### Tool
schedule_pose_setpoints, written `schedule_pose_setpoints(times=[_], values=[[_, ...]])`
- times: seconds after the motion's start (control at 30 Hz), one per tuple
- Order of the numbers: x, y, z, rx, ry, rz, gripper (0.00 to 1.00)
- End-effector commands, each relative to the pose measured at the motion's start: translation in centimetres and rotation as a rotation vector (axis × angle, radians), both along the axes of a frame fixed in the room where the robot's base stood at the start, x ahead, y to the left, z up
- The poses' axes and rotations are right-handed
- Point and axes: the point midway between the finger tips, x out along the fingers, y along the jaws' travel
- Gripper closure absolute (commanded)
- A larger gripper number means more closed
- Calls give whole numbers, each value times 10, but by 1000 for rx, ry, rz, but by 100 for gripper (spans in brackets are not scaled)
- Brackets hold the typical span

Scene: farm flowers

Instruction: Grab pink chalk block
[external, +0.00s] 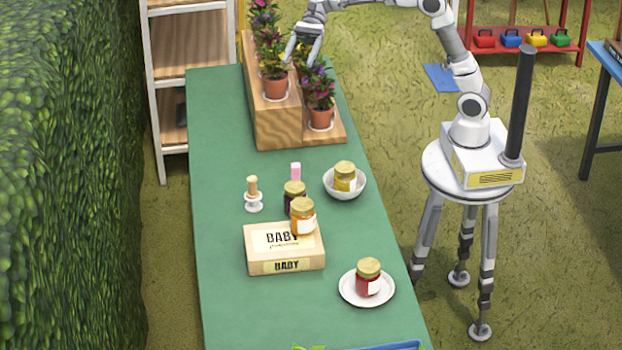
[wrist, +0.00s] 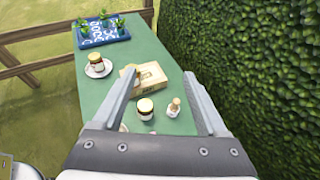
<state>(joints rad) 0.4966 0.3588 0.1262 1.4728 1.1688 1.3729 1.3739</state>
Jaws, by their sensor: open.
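The pink chalk block (external: 296,170) stands on the green table, just behind a dark jar with a gold lid (external: 294,196). My gripper (external: 301,60) is open and empty, high over the potted flowers at the table's far end, well away from the block. In the wrist view its two fingers (wrist: 162,75) spread apart, with the jars and the box seen between and beyond them.
Potted flowers (external: 320,115) stand on a wooden stepped stand (external: 272,125). A plate with a red jar (external: 368,279) is nearer.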

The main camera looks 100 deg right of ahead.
Motion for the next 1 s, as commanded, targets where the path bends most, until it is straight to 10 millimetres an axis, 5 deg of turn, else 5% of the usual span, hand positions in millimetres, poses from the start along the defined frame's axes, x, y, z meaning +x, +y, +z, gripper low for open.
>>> schedule_pose_setpoints(times=[0.17, 0.3, 0.5, 0.7, 1.0], values=[[-1, 0, -92, 6, 16, -1, 25], [-2, 1, -190, 8, 20, -1, 25], [-2, 1, -292, 3, 10, 0, 25], [0, 0, -339, -2, 1, 1, 25], [9, 18, -357, -3, -2, 2, 25]])
